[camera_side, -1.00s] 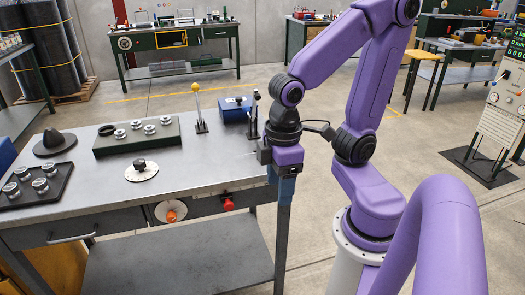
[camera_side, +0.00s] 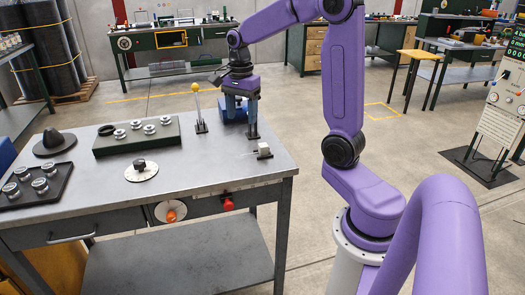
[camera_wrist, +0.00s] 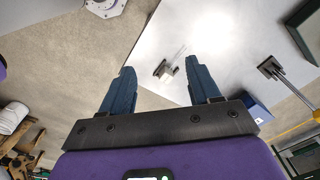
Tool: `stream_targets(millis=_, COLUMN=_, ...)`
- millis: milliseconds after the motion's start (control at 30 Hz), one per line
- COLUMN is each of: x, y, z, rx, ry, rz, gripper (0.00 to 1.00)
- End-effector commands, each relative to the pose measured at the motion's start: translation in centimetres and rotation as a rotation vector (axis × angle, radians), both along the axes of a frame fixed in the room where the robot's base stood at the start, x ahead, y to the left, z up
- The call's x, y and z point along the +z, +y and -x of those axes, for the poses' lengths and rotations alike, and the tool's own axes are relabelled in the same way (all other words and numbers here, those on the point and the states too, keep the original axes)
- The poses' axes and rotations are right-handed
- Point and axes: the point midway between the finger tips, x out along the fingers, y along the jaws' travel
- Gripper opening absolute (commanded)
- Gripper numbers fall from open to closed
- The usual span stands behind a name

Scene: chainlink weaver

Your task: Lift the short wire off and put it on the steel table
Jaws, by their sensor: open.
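In the wrist view the block (camera_wrist: 163,71) and the faint wire (camera_wrist: 179,52) lie between my fingers in the picture, but farther off. My gripper (camera_side: 241,113) is open and empty above the table's back right part, behind the block and apart from it. It also shows in the wrist view (camera_wrist: 158,67).
A yellow-knobbed lever (camera_side: 199,110) stands to the left. A green board with several metal discs (camera_side: 138,137), a round plate (camera_side: 141,172) and a dark tray (camera_side: 60,177) occupy the left.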

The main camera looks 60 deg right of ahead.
Motion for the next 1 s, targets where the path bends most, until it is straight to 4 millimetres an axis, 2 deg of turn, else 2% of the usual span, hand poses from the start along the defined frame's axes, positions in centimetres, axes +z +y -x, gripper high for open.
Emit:
stream_targets(millis=33, x=0.1, y=-1.8, z=-0.3, rx=-0.118, ry=0.002, rz=-0.001, gripper=0.62)
stream_targets(millis=200, x=0.3, y=-7.1, z=-0.3, rx=-0.481, ry=0.005, rz=-0.002, gripper=0.62)
stream_targets(millis=400, x=0.5, y=-10.7, z=0.3, rx=-0.729, ry=0.005, rz=-0.003, gripper=0.62)
stream_targets(millis=533, x=0.2, y=-11.4, z=0.5, rx=-0.777, ry=0.008, rz=-0.003, gripper=0.62)
stream_targets(millis=633, x=-1.0, y=-11.4, z=0.5, rx=-0.78, ry=0.011, rz=-0.004, gripper=0.62)
stream_targets(millis=1000, x=-7.9, y=-11.3, z=0.6, rx=-0.776, ry=0.012, rz=-0.004, gripper=0.62)
